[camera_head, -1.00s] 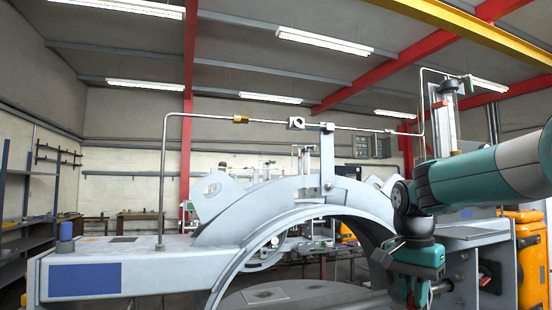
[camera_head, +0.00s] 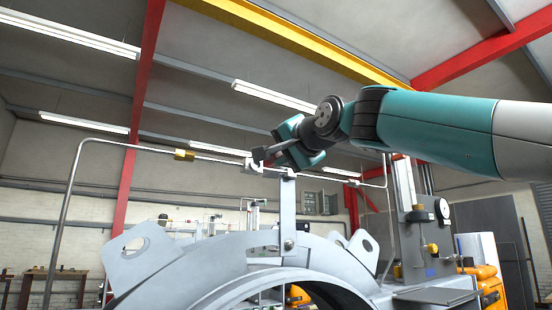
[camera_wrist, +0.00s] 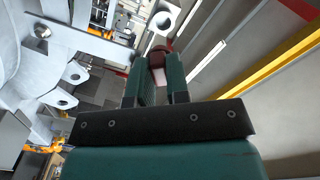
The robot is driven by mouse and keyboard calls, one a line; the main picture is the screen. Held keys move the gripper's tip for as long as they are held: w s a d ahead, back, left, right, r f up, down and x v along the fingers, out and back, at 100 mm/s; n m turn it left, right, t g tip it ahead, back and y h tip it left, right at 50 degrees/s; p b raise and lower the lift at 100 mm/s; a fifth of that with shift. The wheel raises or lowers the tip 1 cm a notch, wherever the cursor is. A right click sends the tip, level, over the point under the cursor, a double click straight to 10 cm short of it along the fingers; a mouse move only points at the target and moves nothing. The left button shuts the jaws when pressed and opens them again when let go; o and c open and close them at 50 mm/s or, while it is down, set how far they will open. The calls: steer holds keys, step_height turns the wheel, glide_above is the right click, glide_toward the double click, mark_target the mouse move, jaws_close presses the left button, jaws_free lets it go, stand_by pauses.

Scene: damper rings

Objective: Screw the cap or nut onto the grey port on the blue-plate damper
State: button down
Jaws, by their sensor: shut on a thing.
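My gripper (camera_head: 276,152) is raised beside the overhead pipe, close to a grey block fitting with a round hole (camera_head: 253,167). In the wrist view my gripper (camera_wrist: 158,70) is shut on a small brown-red piece (camera_wrist: 157,54), likely the cap or nut, mostly hidden between the fingers. A grey block with a round hole (camera_wrist: 163,19) shows just beyond the fingertips, apart from the held piece in that picture. I cannot tell for sure that it is the grey port. The large blue plate is out of the head view.
The pipe (camera_head: 110,142) carries a brass fitting (camera_head: 184,155) to the left. A grey upright bracket (camera_head: 288,212) stands below the block on the arched ring (camera_head: 230,278). Lugs with holes flank the arch. A gauge column (camera_head: 405,215) stands right. Space above the pipe is open.

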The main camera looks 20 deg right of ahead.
steer(key=shift+r, duration=0.2)
steer(key=shift+a, duration=0.15)
steer(key=shift+s+f, duration=0.1)
steer(key=shift+w, duration=0.2)
steer(key=shift+w+a+p, duration=0.15)
steer(key=shift+w+p, duration=0.3)
steer(key=shift+w, duration=0.35)
steer(key=shift+w+a+p, duration=0.15)
steer(key=shift+w+p, duration=0.3)
steer(key=shift+w, duration=0.3)
steer(key=shift+w+a+p, duration=0.25)
steer(key=shift+w+p, duration=0.2)
steer(key=shift+w, duration=0.6)
steer(key=shift+w+a+p, duration=0.1)
steer(key=shift+w+p, duration=0.25)
steer(key=shift+w, duration=0.25)
